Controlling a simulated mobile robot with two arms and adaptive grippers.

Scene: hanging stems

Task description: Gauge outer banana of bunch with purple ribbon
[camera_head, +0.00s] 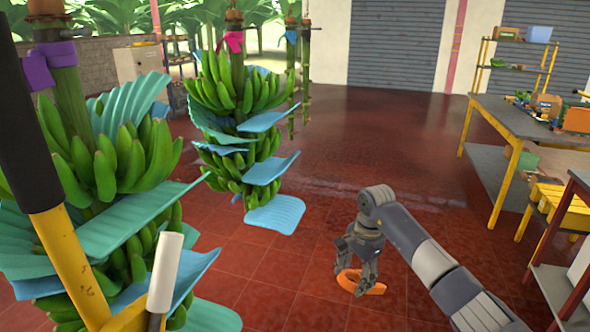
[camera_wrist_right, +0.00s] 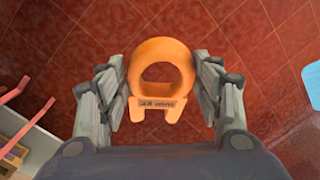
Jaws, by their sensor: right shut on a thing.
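The banana bunch with the purple ribbon (camera_head: 52,62) hangs at the left in the head view. Its green bananas (camera_head: 120,165) are layered with teal sheets. My right gripper (camera_head: 360,275) is shut on an orange gauge (camera_head: 374,287), a ring with two prongs. In the right wrist view the gauge (camera_wrist_right: 160,62) sits between the fingers of my right gripper (camera_wrist_right: 162,95), with a small dark label near the prongs. The gauge is held over the red floor, well to the right of the purple-ribbon bunch and apart from it. My left gripper is not in view.
A second bunch with a pink ribbon (camera_head: 230,42) hangs behind, with blue sheets. Another stem has a blue ribbon (camera_head: 291,37). A yellow bar and dark post cross the left foreground. The middle floor is clear.

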